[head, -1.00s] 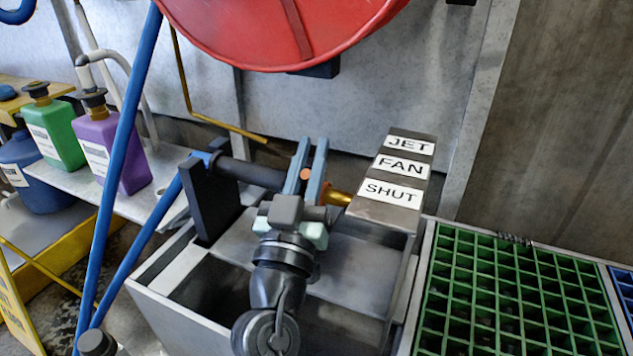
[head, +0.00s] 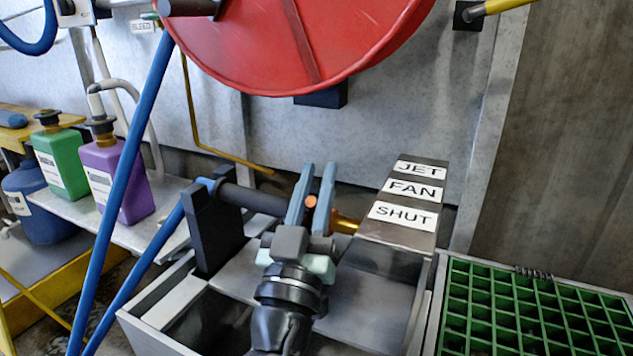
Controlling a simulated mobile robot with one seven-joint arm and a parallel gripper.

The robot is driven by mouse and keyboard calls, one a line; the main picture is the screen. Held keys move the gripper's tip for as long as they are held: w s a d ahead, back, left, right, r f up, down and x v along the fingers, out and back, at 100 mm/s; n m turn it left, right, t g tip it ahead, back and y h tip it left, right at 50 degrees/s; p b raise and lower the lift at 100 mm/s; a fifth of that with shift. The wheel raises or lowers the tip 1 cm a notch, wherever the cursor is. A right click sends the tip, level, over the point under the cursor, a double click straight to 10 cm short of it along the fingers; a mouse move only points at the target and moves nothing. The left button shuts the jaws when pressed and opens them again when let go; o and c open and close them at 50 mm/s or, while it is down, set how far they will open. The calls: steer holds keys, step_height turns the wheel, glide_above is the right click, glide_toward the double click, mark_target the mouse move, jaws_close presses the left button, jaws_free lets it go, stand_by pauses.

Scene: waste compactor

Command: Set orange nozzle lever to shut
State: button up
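The nozzle is a dark horizontal barrel (head: 252,200) with a brass tip (head: 346,223) on its right, lying across a grey basin. The orange end of the nozzle lever (head: 310,202) shows between the two blue-grey fingers of my gripper (head: 318,172). The fingers stand either side of it, and the orange end appears to fill the narrow gap. The rest of the lever is hidden behind the fingers and gripper body. A stepped grey block to the right carries the labels JET (head: 421,170), FAN (head: 413,190) and SHUT (head: 404,215), with SHUT nearest.
A red hose reel (head: 300,45) hangs above. A blue hose (head: 122,165) runs down on the left, near a green bottle (head: 60,160) and a purple bottle (head: 122,180). A green grid crate (head: 540,312) stands at the right. The basin (head: 165,310) is open below my arm.

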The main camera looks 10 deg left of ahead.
steer(key=o, duration=0.3)
steer(key=b+v, duration=0.3)
steer(key=v, duration=1)
